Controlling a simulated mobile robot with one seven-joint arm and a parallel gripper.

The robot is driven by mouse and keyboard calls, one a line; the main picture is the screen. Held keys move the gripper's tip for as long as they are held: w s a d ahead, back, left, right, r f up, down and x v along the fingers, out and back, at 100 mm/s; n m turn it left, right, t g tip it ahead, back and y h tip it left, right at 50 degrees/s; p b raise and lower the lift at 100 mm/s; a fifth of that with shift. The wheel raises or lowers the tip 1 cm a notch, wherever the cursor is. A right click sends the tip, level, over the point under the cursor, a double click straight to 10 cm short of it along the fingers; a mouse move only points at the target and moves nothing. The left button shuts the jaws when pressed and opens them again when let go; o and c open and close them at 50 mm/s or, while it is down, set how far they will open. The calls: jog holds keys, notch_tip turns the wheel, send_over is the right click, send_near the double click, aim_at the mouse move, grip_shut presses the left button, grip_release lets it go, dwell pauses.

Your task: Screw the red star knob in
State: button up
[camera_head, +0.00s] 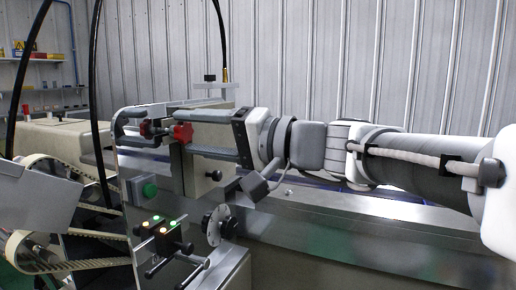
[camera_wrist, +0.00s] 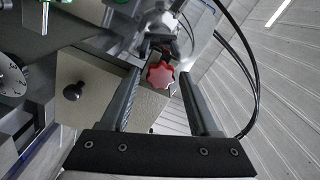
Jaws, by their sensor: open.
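The red star knob (camera_head: 183,132) sits on the side of the machine's upper clamp assembly in the head view. In the wrist view the knob (camera_wrist: 160,76) shows its lobed face, near the middle of the gap between the fingertips. My gripper (camera_head: 186,133) is level with the knob, one finger above it and one below in the head view. In the wrist view my gripper (camera_wrist: 159,72) is open, with clear space between each finger and the knob. The knob's shaft is hidden behind its head.
A beige block (camera_head: 203,172) stands just below the knob. A second, smaller red part (camera_head: 145,129) sits to its left. A flanged wheel (camera_head: 217,226) and a lit button box (camera_head: 166,234) are lower down. Black cables hang nearby. The metal bench (camera_head: 370,225) runs below my arm.

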jog(key=n, duration=0.6)
jog(key=shift+n, duration=0.4)
jog(key=n, duration=0.5)
jog(key=shift+n, duration=0.3)
jog(key=shift+c, duration=0.3)
